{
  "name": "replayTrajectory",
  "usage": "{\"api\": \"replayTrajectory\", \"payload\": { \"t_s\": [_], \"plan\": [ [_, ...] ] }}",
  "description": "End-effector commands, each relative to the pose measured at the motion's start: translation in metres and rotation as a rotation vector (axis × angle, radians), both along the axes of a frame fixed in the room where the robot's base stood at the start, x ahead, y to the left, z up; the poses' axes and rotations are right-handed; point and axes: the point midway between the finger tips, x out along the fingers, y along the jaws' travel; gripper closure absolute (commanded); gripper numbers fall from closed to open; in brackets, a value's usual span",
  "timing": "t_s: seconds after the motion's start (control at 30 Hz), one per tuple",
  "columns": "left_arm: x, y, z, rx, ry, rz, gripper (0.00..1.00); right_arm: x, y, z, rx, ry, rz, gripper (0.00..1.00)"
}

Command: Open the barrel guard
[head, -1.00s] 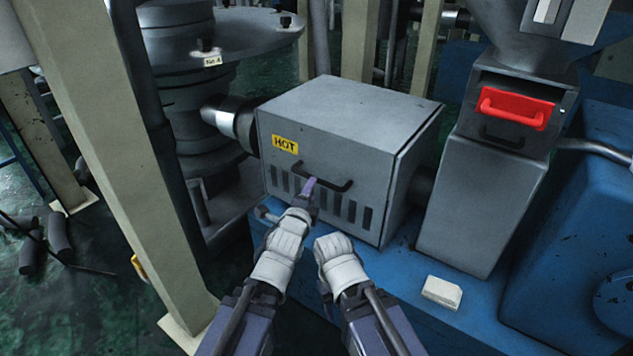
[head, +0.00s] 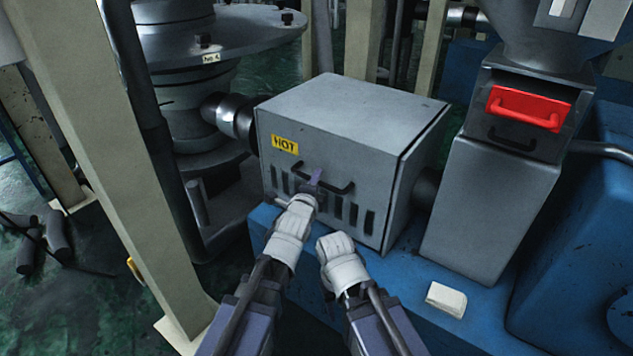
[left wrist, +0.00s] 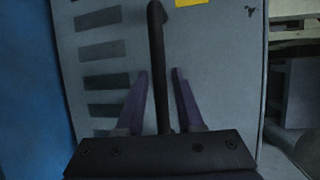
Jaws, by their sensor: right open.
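The barrel guard (head: 340,115) is a grey box with a yellow HOT label and slots in its front face; it looks shut. Its black bar handle (head: 338,188) runs across the front, above the slots. My left gripper (head: 313,181) is at the left part of this handle. In the left wrist view, the two purple fingers of my left gripper (left wrist: 161,78) stand apart, one on each side of the handle (left wrist: 158,60), with gaps showing. My right gripper (head: 338,262) is lower, in front of the guard's lower edge, apart from it; its fingers are mostly hidden.
A hopper throat with a red-handled drawer (head: 528,106) stands right of the guard. A small white block (head: 446,299) lies on the blue base (head: 400,305). A beige post (head: 125,170) rises at left. A round flanged column (head: 200,60) stands behind.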

Motion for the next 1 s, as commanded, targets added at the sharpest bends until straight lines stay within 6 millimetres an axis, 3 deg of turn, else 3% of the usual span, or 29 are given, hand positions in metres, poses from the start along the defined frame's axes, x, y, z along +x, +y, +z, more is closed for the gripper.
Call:
{"api": "replayTrajectory", "payload": {
  "t_s": [0.03,0.3,1.0],
  "plan": [
    [-0.0001,0.0000,0.0000,0.000,0.000,0.000,0.71,0.0000,0.0000,0.0000,0.000,0.000,0.000,0.50],
    [-0.0001,0.0000,-0.0001,0.000,0.000,0.000,1.00,0.0000,0.0000,0.0000,0.000,0.000,0.000,0.50],
    [-0.0004,-0.0001,-0.0004,0.000,0.001,0.000,1.00,0.0000,0.0000,-0.0001,0.000,0.000,0.000,0.50]
  ]
}}
